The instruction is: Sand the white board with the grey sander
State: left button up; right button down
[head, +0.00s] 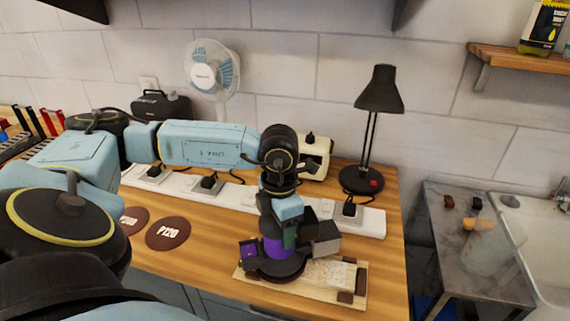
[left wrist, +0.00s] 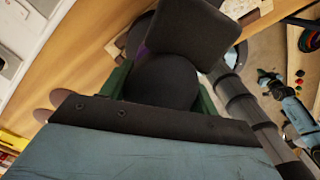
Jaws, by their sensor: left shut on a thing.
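The sander (head: 276,262) has a dark grey body with a purple band. It rests at the left part of the pale board (head: 328,273), which lies at the bench's front right with brown blocks at its edge. My left gripper (head: 288,236) points down from above and is shut on the sander. In the left wrist view the sander's dark rounded top (left wrist: 168,82) sits between the green fingers. The sander and gripper hide the board's left part. My right gripper is in neither view.
Two brown sanding discs (head: 168,233) lie left of the board. Behind it runs a white power strip (head: 370,222) with plugs. A black lamp (head: 379,95) and a fan (head: 212,68) stand at the back. A grey side table (head: 480,255) and a sink are at right.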

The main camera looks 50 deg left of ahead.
aim_at(308, 225)
pick_arm(q)
jog(key=shift+s+a, duration=0.3)
jog(key=shift+a, duration=0.2)
jog(key=shift+s+a, duration=0.25)
jog(key=shift+a, duration=0.25)
jog(key=shift+r, duration=0.1)
jog(key=shift+b, duration=0.3)
jog(key=shift+w+d, duration=0.35)
jog(key=shift+d, duration=0.3)
jog(key=shift+w+d, duration=0.4)
jog(key=shift+d, duration=0.2)
jog(key=shift+w+d, duration=0.35)
jog(key=shift+d, duration=0.3)
jog(key=shift+b, duration=0.3)
jog(key=shift+w+d+f, duration=0.2)
jog(key=shift+d, duration=0.15)
jog(key=shift+w+d+r, duration=0.1)
jog(key=shift+w+d, duration=0.35)
jog(key=shift+d, duration=0.2)
jog(key=shift+w+d+r, duration=0.1)
jog(key=shift+w+d, duration=0.3)
jog(key=shift+d, duration=0.2)
